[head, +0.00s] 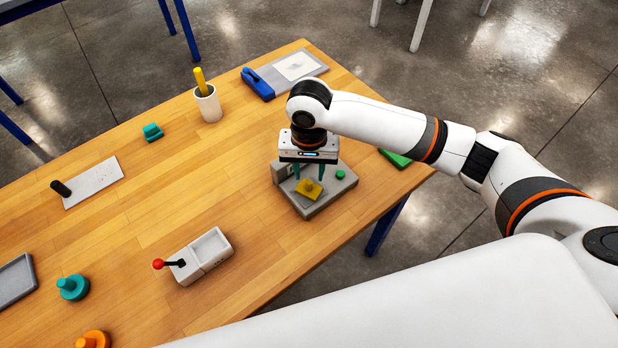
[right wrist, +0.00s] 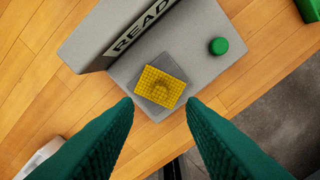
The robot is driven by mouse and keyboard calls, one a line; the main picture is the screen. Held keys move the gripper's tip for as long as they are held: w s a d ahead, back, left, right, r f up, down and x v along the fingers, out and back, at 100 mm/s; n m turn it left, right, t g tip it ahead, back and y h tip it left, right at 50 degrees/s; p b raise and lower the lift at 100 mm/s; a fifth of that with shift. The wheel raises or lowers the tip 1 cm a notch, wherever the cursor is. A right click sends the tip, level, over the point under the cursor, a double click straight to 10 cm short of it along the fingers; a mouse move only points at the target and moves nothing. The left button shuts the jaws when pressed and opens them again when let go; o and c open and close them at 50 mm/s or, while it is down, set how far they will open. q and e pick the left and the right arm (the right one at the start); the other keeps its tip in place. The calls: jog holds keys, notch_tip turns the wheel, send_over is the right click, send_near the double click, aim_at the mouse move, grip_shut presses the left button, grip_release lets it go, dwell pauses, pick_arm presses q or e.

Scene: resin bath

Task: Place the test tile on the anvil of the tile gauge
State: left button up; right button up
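The gauge (right wrist: 205,80) has an upright block with "READ" lettering and a green button (right wrist: 218,46). My right gripper (head: 309,172) is above the tile; its green fingers (right wrist: 162,112) are spread apart with nothing between them. My left gripper is not in view.
A blue-clipped clipboard (head: 297,67), a white cup with a yellow marker (head: 208,104) and a green item (head: 396,158) are near the gauge. A grey box with a red-knobbed lever (head: 205,255) stands nearer. The wooden table's middle (head: 190,190) is clear.

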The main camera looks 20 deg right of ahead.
aim_at(309, 183)
notch_tip(309, 183, up, 8)
jog(key=shift+b, duration=0.3)
dwell(0.3)
